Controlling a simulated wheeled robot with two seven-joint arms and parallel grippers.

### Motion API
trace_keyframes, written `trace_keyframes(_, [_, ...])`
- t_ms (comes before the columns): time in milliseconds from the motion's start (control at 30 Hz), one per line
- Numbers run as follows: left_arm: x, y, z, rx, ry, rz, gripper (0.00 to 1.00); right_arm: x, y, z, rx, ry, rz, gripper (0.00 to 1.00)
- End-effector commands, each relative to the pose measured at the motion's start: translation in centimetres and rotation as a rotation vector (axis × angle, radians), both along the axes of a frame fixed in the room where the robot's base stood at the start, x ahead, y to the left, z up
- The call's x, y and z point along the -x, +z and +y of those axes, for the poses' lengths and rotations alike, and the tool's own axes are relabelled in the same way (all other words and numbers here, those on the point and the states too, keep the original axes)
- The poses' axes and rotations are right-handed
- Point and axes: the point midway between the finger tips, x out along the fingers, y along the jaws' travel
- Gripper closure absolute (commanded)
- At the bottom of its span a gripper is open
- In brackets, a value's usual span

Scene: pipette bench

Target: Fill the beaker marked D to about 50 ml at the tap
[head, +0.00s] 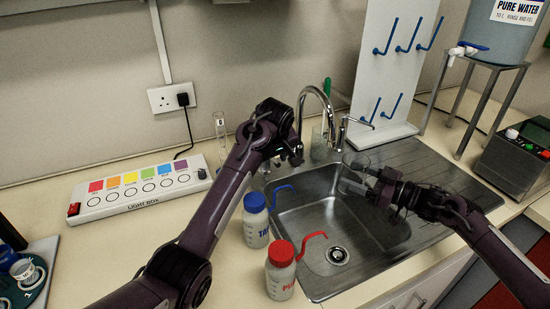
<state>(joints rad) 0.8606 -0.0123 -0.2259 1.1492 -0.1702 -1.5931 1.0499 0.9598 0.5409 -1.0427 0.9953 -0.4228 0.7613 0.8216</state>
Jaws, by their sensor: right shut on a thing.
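The tap (327,104) stands behind the sink (305,222), with its curved spout over the back of the basin and a side lever. My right gripper (357,180) is shut on a clear glass beaker (355,162) and holds it over the right part of the sink, to the right of the spout. I cannot read a letter on the beaker or make out a water level. My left gripper (293,158) is just left of the tap, above the sink's back edge. Its fingers are dark and small, so its opening is unclear. No water stream is visible.
A blue-capped bottle (256,228) and a red-capped bottle (280,277) stand at the sink's left edge. A glass cylinder (220,132) stands behind my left arm. A light box (140,190) is at left, a peg rack (385,70) behind, and a water tank (500,38) at right.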

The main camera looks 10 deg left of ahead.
Motion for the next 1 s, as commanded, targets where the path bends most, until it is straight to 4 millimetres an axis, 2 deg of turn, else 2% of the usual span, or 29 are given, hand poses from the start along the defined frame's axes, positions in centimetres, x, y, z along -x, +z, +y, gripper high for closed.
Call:
trace_keyframes(200, [-0.02,-0.01,0.01,0.0,0.0,0.0,0.66,-0.01,0.05,0.01,-0.001,0.0,-0.001,0.61])
trace_keyframes(467, [-0.01,0.01,0.01,0.0,0.0,0.0,0.98,-0.01,0.05,0.01,-0.001,0.0,-0.001,0.61])
trace_keyframes(500, [-0.01,0.01,0.01,0.0,0.0,0.0,1.0,-0.01,0.05,0.01,-0.001,0.0,-0.001,0.61])
trace_keyframes(1000, [0.24,-0.02,0.34,0.002,-0.052,0.001,1.0,-0.01,0.05,0.01,-0.001,0.0,-0.001,0.61])
